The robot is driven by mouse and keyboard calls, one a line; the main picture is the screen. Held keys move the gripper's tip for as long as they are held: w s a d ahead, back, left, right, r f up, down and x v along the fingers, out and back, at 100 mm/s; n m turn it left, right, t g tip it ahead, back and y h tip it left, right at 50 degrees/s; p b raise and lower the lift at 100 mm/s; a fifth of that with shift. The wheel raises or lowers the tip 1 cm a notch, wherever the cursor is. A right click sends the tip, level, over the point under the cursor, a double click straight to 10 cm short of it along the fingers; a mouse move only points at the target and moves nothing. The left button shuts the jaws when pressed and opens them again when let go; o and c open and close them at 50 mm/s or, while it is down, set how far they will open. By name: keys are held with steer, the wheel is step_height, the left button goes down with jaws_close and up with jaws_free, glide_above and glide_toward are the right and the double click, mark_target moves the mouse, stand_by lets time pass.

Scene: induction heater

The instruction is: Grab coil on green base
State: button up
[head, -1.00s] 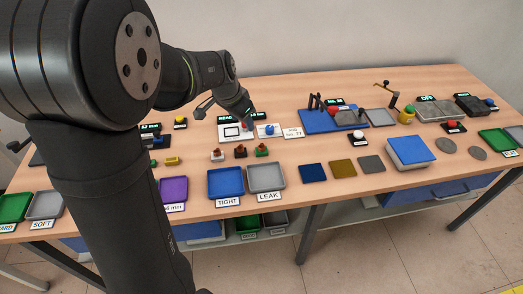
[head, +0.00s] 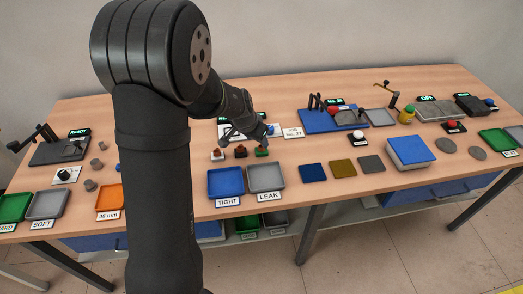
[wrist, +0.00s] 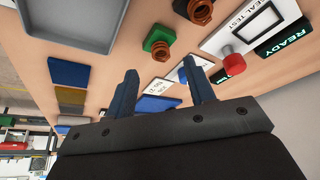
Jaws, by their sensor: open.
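The coil on the green base (head: 261,152) stands on the table at the right end of a row of three coils, partly hidden by my gripper in the head view. In the wrist view its green base (wrist: 159,38) and copper-brown coil (wrist: 160,51) show above and beyond my fingers. My gripper (wrist: 160,80) is open, with nothing between its two fingers. In the head view my gripper (head: 265,144) is close to the green base; the exact gap cannot be told.
A coil on a black base (head: 240,151) and one on a white base (head: 217,154) stand to its left. The blue TIGHT tray (head: 226,199) and grey LEAK tray (head: 266,192) lie in front. The seal test panel with red knob (wrist: 234,63) is close by.

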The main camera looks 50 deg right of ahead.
mark_target(261, 146)
steer(key=shift+x, duration=2.65)
steer(key=shift+d, duration=0.15)
jaws_close()
steer(key=shift+r, duration=0.1)
